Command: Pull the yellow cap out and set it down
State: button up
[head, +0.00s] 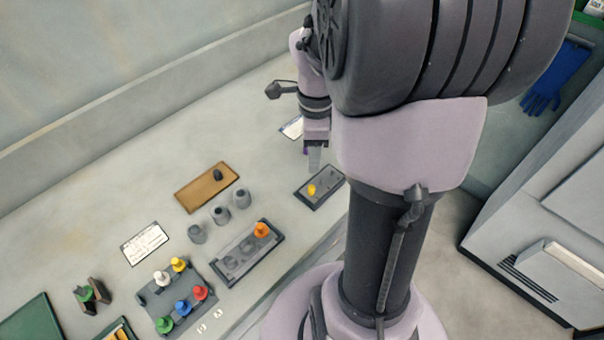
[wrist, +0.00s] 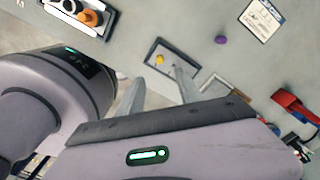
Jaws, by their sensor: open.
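One yellow cap (head: 178,265) stands in a grey rack (head: 150,296) with white, red, blue and green caps at the lower left of the head view. Another small yellow piece (head: 312,189) is on a small dark-rimmed tray (head: 329,181) near the bench's front edge. That piece also shows in the wrist view (wrist: 159,59), beyond my fingertips. My gripper (head: 316,160) is open and empty, above the bench just behind the small tray. Its two fingers show apart in the wrist view (wrist: 160,85). I cannot tell the exact height.
A dark rack (head: 240,262) holds an orange cap (head: 261,230). Several grey cups (head: 220,215) stand behind it. A brown board (head: 195,195) bears a dark piece. A purple object (wrist: 221,39) lies near a label card (wrist: 262,20). The bench behind the brown board is clear.

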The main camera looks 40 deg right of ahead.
aim_at(312, 186)
notch_tip(312, 186, down, 12)
jog(key=b, duration=0.4)
jog(key=shift+r, duration=0.2)
jog(key=shift+c, duration=0.4)
grip_shut()
jog(key=shift+r+p, duration=1.55)
jog(key=shift+r, duration=0.6)
